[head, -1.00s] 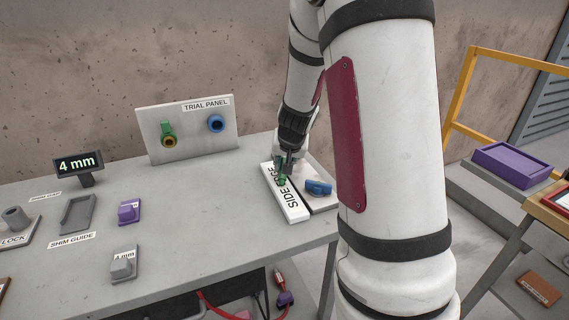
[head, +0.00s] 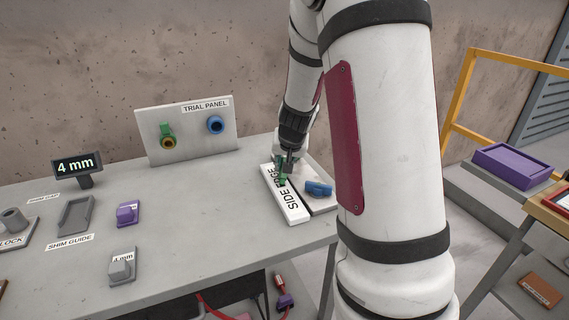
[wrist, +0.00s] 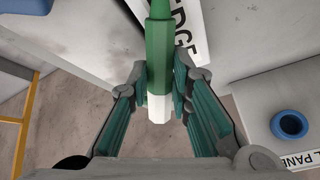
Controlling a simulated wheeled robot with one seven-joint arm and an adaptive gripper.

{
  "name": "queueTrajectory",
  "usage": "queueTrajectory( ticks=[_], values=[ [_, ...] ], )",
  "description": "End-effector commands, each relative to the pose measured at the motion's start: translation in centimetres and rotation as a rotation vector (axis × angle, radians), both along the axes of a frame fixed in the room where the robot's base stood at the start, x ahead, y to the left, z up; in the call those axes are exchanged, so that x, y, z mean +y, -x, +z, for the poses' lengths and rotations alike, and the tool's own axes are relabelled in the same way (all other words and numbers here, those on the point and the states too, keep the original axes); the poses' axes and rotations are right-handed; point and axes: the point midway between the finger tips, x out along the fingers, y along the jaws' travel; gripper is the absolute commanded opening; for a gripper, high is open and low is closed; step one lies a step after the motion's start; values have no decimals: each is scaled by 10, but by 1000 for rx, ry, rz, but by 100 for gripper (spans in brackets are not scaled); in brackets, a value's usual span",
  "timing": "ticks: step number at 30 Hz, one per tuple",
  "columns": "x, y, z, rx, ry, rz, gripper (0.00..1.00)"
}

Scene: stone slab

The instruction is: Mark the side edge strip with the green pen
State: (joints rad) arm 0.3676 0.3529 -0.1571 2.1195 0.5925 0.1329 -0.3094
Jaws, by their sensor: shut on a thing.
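The side edge strip (head: 291,211) is a white bar lettered SIDE EDGE at the right end of the grey table. Its lettering also shows at the top of the wrist view (wrist: 190,35). My gripper (head: 286,163) is over the strip's far part. It is shut on the green pen (wrist: 159,48), with a finger on each side of the pen's body and its white end toward the wrist. The pen also shows in the head view (head: 281,171), over the strip. I cannot tell whether its tip touches the strip.
A blue object (head: 318,188) lies on a grey plate just right of the strip. The trial panel (head: 190,146) stands at the back with a green and a blue fitting. A shim guide (head: 76,214) and small blocks are at left. The table's middle is clear.

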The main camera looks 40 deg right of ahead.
Motion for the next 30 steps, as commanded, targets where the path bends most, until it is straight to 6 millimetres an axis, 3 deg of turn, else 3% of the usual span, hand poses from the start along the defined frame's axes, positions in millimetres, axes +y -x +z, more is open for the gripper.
queueTrajectory(
  ticks=[30],
  values=[
    [-5,-4,0,2,1,-1,0]
  ],
)
